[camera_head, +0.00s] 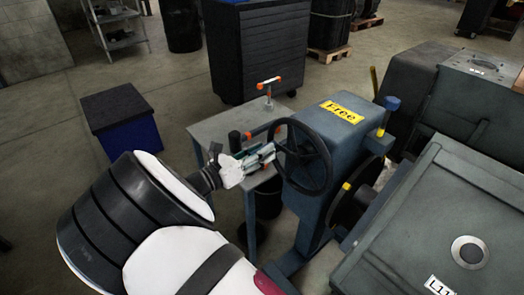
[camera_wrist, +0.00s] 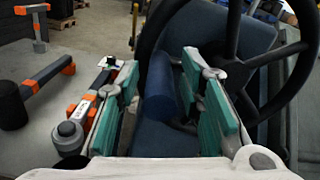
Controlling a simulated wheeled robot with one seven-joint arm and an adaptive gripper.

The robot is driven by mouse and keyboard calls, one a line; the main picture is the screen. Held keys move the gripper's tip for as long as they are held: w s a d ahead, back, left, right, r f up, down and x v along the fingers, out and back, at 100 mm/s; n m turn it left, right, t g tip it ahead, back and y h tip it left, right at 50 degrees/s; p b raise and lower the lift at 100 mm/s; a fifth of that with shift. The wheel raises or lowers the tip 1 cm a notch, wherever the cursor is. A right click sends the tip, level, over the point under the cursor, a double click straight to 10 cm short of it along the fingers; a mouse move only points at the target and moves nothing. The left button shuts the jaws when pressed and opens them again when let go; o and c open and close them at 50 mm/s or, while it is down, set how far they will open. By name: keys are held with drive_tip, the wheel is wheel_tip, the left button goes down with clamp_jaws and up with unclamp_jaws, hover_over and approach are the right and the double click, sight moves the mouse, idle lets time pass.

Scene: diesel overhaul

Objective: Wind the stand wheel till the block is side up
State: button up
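The stand wheel (camera_head: 303,157), black and spoked, is on the near-left face of the blue stand gearbox (camera_head: 335,140), which bears a yellow "Free" label. My gripper (camera_head: 268,153) is at the wheel's left rim. In the wrist view my gripper (camera_wrist: 160,82) is open, with teal pads on either side of a dark blue cylindrical handle (camera_wrist: 158,92). Gaps seem to show beside the handle; contact is unclear. The wheel rim (camera_wrist: 235,40) curves behind and right of the fingers. The grey block (camera_head: 440,215) is at the right, a round port on its upward face.
A grey bench (camera_head: 215,128) stands left of the stand, with orange-and-black tools (camera_wrist: 45,85) on it, close to my gripper's left side. A blue box (camera_head: 125,125) and a dark cabinet (camera_head: 258,50) stand behind. Open floor lies between them.

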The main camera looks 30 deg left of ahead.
sight(291, 182)
clamp_jaws()
drive_tip(key=shift+s+f+n, duration=0.1)
drive_tip(key=shift+f+n, duration=0.2)
drive_tip(key=f+n, duration=0.1)
drive_tip(key=n, duration=0.1)
drive_tip(key=d+f+n+p, duration=0.1)
drive_tip(key=f+n, duration=0.1)
drive_tip(key=n, duration=0.1)
drive_tip(key=s+d+f+n, duration=0.1)
drive_tip(key=f+n, duration=0.1)
drive_tip(key=shift+d+f+p, duration=0.1)
drive_tip(key=shift+p, duration=0.25)
drive_tip(key=n, duration=0.1)
drive_tip(key=d+f+n, duration=0.1)
drive_tip(key=n, duration=0.1)
drive_tip(key=s+d+f+n+p, duration=0.1)
drive_tip(key=n, duration=0.1)
drive_tip(key=shift+d, duration=0.25)
drive_tip(key=shift+s+d+f+n+p, duration=0.15)
drive_tip(key=shift+s+d+n+p, duration=0.15)
drive_tip(key=shift+d+n, duration=0.65)
drive_tip(key=shift+s+d+f+n+p, duration=0.15)
drive_tip(key=shift+s+d+n, duration=0.3)
drive_tip(key=shift+n, duration=0.8)
drive_tip(key=shift+w, duration=0.1)
